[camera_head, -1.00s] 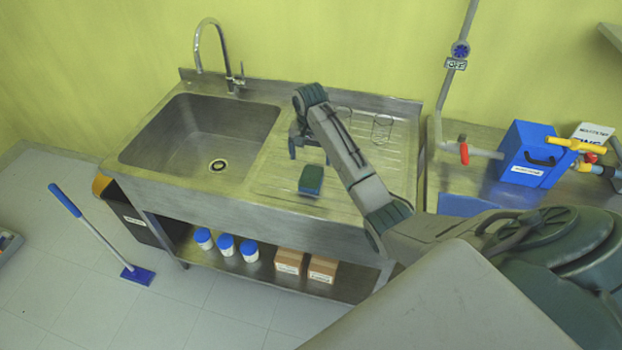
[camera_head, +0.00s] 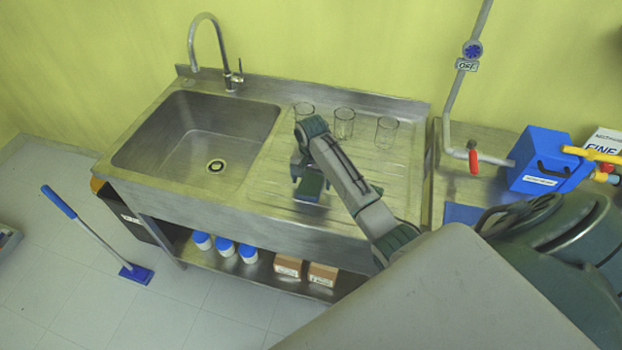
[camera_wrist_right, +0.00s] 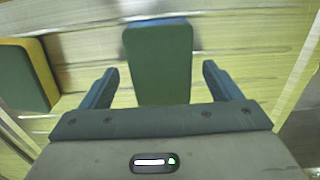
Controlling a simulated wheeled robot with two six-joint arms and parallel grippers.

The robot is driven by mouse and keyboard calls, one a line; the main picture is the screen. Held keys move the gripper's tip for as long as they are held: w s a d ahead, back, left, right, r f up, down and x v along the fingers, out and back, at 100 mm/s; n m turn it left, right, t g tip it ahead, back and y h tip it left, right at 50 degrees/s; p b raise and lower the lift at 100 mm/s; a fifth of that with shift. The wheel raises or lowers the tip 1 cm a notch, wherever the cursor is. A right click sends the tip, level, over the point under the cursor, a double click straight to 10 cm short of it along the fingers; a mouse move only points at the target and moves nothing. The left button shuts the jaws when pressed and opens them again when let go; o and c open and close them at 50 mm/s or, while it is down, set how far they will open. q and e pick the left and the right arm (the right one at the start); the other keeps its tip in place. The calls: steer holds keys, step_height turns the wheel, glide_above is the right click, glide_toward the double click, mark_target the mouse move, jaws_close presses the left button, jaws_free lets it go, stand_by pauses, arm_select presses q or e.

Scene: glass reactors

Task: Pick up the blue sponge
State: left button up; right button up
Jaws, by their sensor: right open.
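The blue sponge (camera_head: 308,187), with a dark green top and a blue edge, lies on the metal drainboard right of the sink basin. In the right wrist view the sponge (camera_wrist_right: 158,65) appears centred between the spread fingers, with a gap on each side. My right gripper (camera_wrist_right: 160,74) is open, and its fingers do not touch the sponge. In the head view the right gripper (camera_head: 309,182) is over the sponge and partly hides it. How far the fingers reach down beside it is hard to tell. My left gripper is not in view.
A yellow and green sponge (camera_wrist_right: 25,75) lies to the left in the wrist view. Several glass beakers (camera_head: 344,123) stand at the drainboard's back. The sink basin (camera_head: 190,140) with its tap (camera_head: 215,50) is left. A blue box (camera_head: 548,160) stands on the right-hand counter.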

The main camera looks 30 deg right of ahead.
steer(key=shift+w+d+f, duration=0.1)
steer(key=shift+w+f, duration=0.2)
steer(key=shift+f, duration=0.05)
steer(key=shift+s+r, duration=0.15)
steer(key=shift+s+a+r, duration=0.3)
steer(key=shift+a, duration=0.1)
steer(key=c, duration=1.1)
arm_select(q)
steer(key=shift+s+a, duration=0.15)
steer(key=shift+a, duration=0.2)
arm_select(e)
steer(key=shift+d+f, duration=0.1)
steer(key=shift+d, duration=0.05)
steer(key=shift+c, duration=0.3)
